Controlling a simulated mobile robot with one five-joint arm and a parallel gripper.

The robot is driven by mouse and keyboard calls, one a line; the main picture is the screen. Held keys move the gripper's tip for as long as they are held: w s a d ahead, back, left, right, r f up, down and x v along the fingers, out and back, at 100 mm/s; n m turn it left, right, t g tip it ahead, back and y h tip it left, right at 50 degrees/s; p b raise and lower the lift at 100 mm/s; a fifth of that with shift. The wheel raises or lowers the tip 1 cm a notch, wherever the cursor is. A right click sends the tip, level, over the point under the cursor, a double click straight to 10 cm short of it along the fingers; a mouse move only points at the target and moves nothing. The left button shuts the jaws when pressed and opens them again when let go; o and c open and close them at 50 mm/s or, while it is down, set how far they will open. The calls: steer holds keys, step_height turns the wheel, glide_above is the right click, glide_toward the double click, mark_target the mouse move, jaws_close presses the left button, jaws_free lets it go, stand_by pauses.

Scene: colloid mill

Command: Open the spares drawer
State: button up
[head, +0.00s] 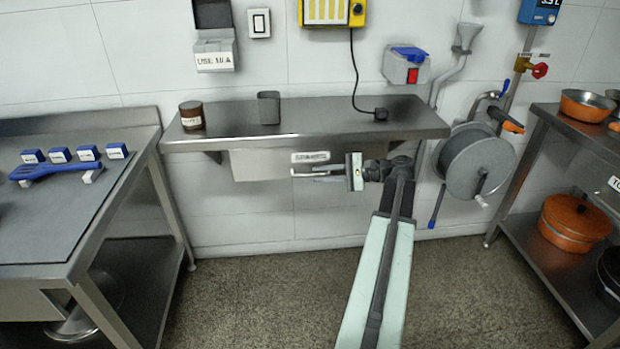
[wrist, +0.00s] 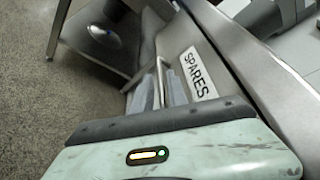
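The spares drawer (head: 260,165) is a grey metal drawer under the wall shelf. It looks closed in the head view. Its white SPARES label (wrist: 197,73) is readable in the wrist view, with the bar handle (wrist: 160,82) beside it. My gripper (head: 306,173) is at the drawer front, just below the label. In the wrist view my fingers (wrist: 160,92) reach to the handle, one on each side of it. The gap between them is narrow, and whether they touch the bar is not clear. My palm hides part of the drawer front.
The wall shelf (head: 345,118) above holds a brown jar (head: 192,115) and a dark cup (head: 269,107). A hose reel (head: 472,165) hangs right of my arm. A steel table (head: 60,205) stands left, a rack (head: 550,215) right. The floor between is clear.

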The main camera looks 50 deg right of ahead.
mark_target(313, 175)
steer(key=x, duration=0.4)
steer(key=shift+w+a+f+b, duration=0.1)
steer(key=shift+w+a+b, duration=0.05)
steer(key=shift+w+b, duration=0.2)
steer(key=shift+c, duration=0.3)
jaws_close()
stand_by(0.7)
